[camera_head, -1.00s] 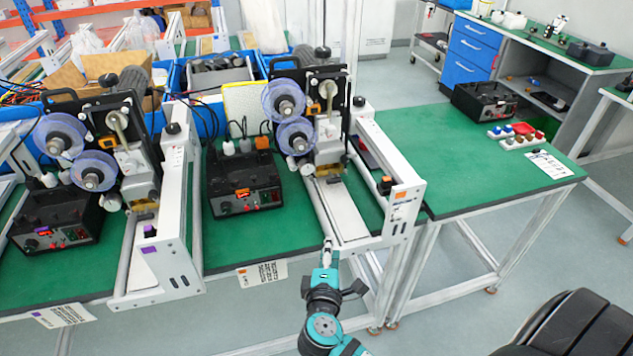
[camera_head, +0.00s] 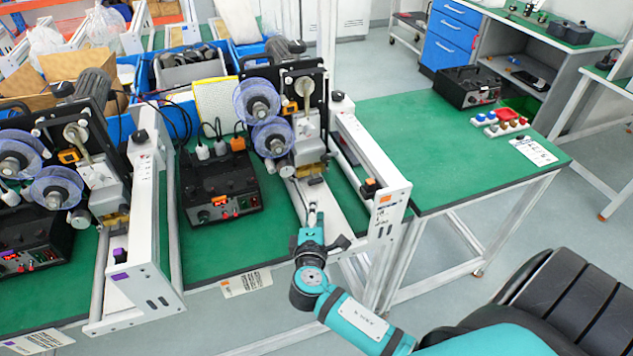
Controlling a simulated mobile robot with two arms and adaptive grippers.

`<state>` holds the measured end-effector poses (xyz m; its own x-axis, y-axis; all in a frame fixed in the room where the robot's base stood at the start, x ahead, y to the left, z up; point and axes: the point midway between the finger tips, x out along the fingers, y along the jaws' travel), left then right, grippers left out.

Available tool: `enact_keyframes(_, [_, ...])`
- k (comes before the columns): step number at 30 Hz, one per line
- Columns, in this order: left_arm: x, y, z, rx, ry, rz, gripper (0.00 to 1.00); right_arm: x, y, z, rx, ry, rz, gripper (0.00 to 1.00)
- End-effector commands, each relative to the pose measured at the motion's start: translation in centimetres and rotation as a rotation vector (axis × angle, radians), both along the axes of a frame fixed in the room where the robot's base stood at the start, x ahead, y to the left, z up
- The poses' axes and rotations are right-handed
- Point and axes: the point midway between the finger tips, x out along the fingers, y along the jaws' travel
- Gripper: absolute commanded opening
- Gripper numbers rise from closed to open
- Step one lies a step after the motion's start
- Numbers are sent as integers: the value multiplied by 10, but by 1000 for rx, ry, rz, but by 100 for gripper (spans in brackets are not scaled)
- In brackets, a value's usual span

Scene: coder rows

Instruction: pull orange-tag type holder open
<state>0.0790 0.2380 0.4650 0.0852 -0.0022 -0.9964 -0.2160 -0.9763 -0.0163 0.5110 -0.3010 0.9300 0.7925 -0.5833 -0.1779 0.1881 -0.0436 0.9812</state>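The orange-tagged coder (camera_head: 390,198) stands at the right of the near green table, with an orange tag on its white end plate. Its printing head (camera_head: 308,150) has a grey block above a brass-coloured lower part (camera_head: 312,170), where the type holder seems to be; it is too small to make out clearly. My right gripper (camera_head: 313,208) is over the coder's pale bed, in front of and below the head, apart from it. Its fingers look narrow and close together; whether they are shut is unclear. Nothing shows held. My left gripper is out of view.
A purple-tagged coder (camera_head: 121,277) stands at the left. A black control box (camera_head: 215,185) sits between the coders. The orange-tagged coder's white side rail (camera_head: 365,150) runs along the right of the bed. The right table (camera_head: 440,150) is mostly clear.

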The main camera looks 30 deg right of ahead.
Motion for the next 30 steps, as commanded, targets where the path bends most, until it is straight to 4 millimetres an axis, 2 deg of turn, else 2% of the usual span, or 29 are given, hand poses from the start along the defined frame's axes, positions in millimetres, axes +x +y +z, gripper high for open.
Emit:
enact_keyframes(5, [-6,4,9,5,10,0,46,33,-25,-4,-3,0,-2,26])
enact_keyframes(9, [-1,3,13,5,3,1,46,57,-42,-10,-3,0,-2,26])
enact_keyframes(15, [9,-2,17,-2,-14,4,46,81,-60,-17,-2,0,-1,26])
enact_keyframes(21, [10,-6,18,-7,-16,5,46,92,-68,-21,1,-1,0,26])
enact_keyframes(29, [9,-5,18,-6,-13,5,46,93,-69,-21,1,-1,0,26])
enact_keyframes(30, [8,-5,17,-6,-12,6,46,93,-69,-21,1,-1,0,23])
